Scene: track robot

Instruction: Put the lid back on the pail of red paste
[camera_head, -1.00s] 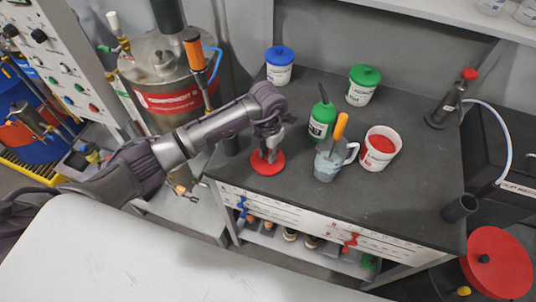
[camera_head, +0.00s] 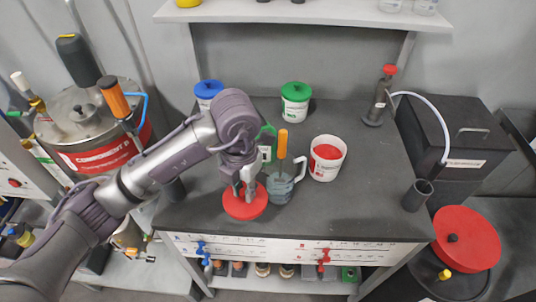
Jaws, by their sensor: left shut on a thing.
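The pail of red paste (camera_head: 327,160) is white, upright and open on the dark bench top, with red paste showing inside. The round red lid (camera_head: 245,207) is left of it and nearer the bench's front edge. My left gripper (camera_head: 245,189) points down and is shut on the lid's middle, holding it level, seemingly raised above the bench. The knob is hidden by the fingers. My right gripper is not in view.
A clear jug (camera_head: 280,190) with an orange-handled tool stands between lid and pail. Blue-lidded (camera_head: 208,90) and green-lidded (camera_head: 295,104) pails stand behind. Bench space right of the red-paste pail is clear.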

